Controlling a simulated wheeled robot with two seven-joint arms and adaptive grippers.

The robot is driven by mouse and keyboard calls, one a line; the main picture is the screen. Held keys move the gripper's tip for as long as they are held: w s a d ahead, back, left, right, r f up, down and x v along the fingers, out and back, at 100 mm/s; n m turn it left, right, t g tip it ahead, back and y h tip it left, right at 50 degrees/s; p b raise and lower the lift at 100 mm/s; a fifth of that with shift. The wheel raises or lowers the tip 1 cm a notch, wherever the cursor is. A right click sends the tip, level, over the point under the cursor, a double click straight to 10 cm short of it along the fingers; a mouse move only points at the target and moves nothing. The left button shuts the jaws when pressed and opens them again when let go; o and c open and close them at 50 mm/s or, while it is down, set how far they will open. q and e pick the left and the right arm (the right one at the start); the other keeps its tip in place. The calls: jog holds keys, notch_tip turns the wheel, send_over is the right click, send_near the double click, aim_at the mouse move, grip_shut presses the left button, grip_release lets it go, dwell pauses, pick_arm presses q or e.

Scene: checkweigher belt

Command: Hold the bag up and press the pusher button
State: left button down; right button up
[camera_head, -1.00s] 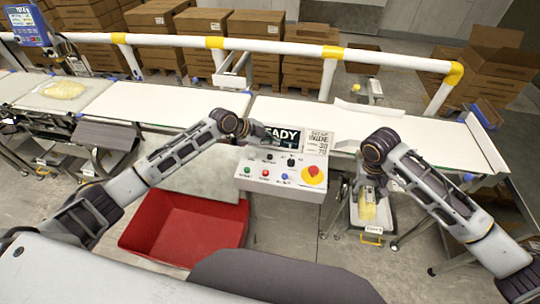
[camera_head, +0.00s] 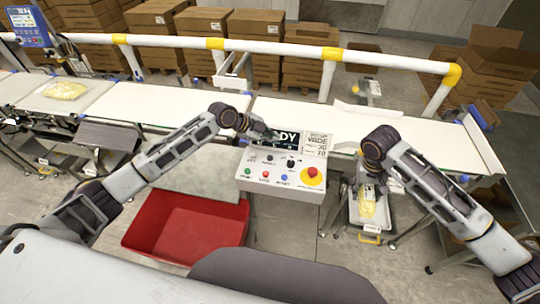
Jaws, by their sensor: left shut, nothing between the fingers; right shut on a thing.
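The control box (camera_head: 250,184) stands in front of the belt. Its face has green, red and blue buttons (camera_head: 284,177), small black knobs and a red emergency knob on yellow (camera_head: 312,173); the small labels are too blurred to read. My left gripper (camera_head: 271,137) is shut and empty, above the box and in front of its dark display (camera_head: 290,138), covering part of the text. My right gripper (camera_head: 369,188) points down, shut on a pale yellow bag (camera_head: 367,206), above or in a grey tray (camera_head: 385,214); the gap beneath the bag is unclear.
Another yellow bag (camera_head: 65,90) lies on the belt (camera_head: 160,105) at the left. A red bin (camera_head: 185,231) stands on the floor left of the box. A white rail with yellow joints (camera_head: 275,46) runs behind the belt, with stacked cartons (camera_head: 255,35) beyond.

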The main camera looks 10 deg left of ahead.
pick_arm(q)
jog(key=shift+r+p, duration=0.4)
jog(key=shift+r, duration=2.25)
jog(key=shift+a, duration=0.1)
